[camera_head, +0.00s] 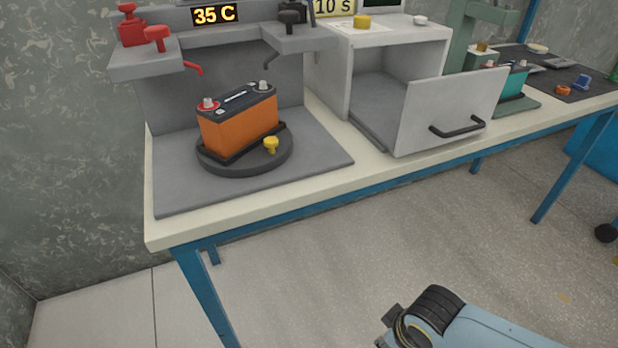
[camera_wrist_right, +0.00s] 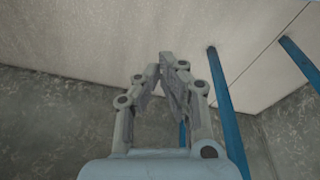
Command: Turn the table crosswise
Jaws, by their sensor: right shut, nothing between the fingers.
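A round dark turntable (camera_head: 240,168) sits on the grey base plate of the left station. An orange battery (camera_head: 240,128) with a black top stands upright in a black holder on it, its long side slanting up to the right. A yellow knob (camera_head: 271,145) rises from the turntable's front right. My right gripper (camera_wrist_right: 173,62) shows in the right wrist view, shut and empty, with bare floor and wall behind it and the turntable out of sight there. A blue-grey part of my arm shows at the bottom of the head view, well away from the turntable. My left gripper is not in view.
Red clamps (camera_head: 157,38) and black clamps (camera_head: 290,18) are above the battery beside a 35 C display (camera_head: 214,15). A grey box (camera_head: 400,48) with its door (camera_head: 455,108) open stands to the right. Farther right is a teal battery (camera_head: 512,83). Blue table legs (camera_head: 205,295) stand below the bench.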

